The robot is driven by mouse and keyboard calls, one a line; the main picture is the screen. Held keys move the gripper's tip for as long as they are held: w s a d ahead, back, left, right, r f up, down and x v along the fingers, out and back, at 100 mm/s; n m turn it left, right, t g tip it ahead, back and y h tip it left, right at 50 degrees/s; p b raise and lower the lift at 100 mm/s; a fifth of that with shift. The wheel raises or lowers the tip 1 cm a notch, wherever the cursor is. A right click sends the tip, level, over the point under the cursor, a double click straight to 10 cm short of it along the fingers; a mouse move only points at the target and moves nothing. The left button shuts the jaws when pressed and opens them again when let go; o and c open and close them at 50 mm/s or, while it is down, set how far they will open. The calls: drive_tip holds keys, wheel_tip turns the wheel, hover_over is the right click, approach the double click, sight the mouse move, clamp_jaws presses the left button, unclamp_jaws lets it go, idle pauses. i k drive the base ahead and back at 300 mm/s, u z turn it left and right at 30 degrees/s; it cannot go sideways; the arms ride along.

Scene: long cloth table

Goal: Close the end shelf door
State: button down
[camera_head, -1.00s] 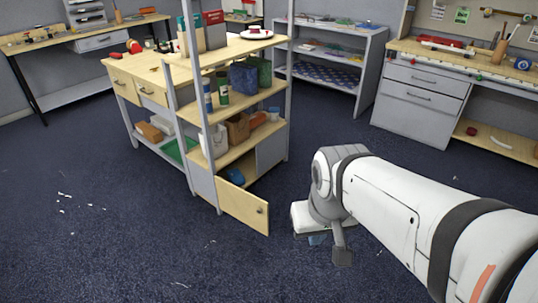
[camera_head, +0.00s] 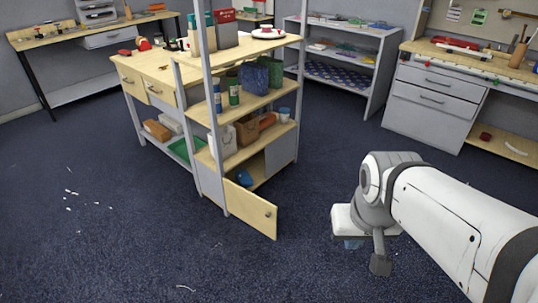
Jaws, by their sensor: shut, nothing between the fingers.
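The end shelf door (camera_head: 250,210) is a light wood panel with a small dark knob near its free upper right corner. It stands open at the bottom of the end shelf unit (camera_head: 220,157), swung out toward the lower right. A blue item shows in the opening behind it. My gripper (camera_head: 380,265) hangs low over the floor, to the right of the door and apart from it. Its fingers are shut and hold nothing; part of it is hidden behind the wrist.
The wooden workbench (camera_head: 150,68) joins the shelf unit on the left. A grey shelf (camera_head: 340,50) stands at the back, and a drawer bench (camera_head: 428,92) at the right. The dark carpet (camera_head: 100,225) is free in front of the door, with small white scraps at left.

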sight(261, 214)
drive_tip(key=i, duration=0.85)
drive_tip(key=z, duration=0.05)
